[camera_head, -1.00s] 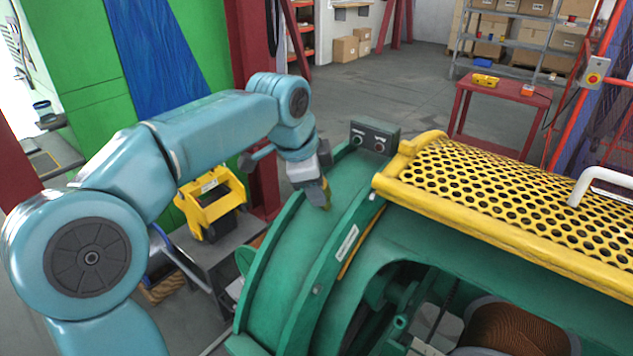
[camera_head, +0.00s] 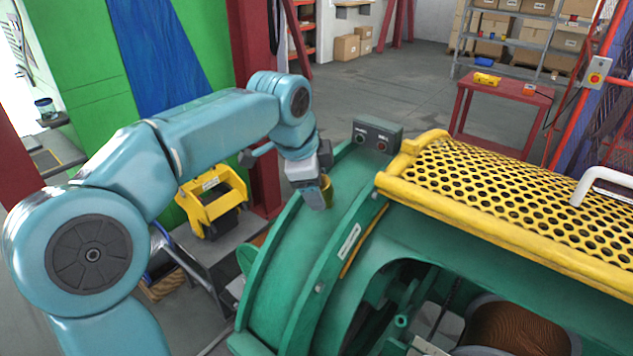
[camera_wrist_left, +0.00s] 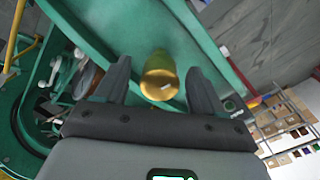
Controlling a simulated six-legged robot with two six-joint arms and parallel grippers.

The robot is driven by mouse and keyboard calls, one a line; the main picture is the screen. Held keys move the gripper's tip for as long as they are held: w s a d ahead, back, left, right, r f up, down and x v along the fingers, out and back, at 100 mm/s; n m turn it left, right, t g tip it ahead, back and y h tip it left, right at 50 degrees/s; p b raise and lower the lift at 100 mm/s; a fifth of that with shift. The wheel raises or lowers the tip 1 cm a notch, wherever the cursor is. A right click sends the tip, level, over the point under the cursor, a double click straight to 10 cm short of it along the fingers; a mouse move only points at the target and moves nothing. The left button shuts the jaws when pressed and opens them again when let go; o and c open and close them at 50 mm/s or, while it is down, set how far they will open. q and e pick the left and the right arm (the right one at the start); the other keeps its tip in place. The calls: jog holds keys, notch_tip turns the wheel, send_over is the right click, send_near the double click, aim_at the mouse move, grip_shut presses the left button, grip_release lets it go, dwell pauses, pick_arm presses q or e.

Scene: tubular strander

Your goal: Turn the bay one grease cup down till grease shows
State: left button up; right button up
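The grease cup (camera_wrist_left: 160,78) is a small brass-yellow cup standing on the green curved housing (camera_wrist_left: 110,30). In the head view the grease cup (camera_head: 327,189) shows just at the right of my left gripper (camera_head: 317,198), on top of the green housing (camera_head: 300,250). In the left wrist view my left gripper (camera_wrist_left: 160,85) is open, with one dark finger on each side of the cup and visible gaps between cup and fingers. Whether grease shows cannot be told. The cup's lower part is hard to see. My right gripper is not in view.
A dark control box (camera_head: 377,134) sits on the housing behind the gripper. A yellow perforated guard (camera_head: 510,185) lies to the right. A yellow caddy (camera_head: 213,200) stands on a grey stand at the left. A red table (camera_head: 505,95) is at the back.

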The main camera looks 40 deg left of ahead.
pick_arm(q)
jog(key=shift+w+d, duration=0.1)
jog(key=shift+r, duration=0.2)
jog(key=p+v, duration=0.2)
jog(key=v, duration=1.4)
jog(key=shift+s+f, duration=0.1)
jog(key=shift+s, duration=0.15)
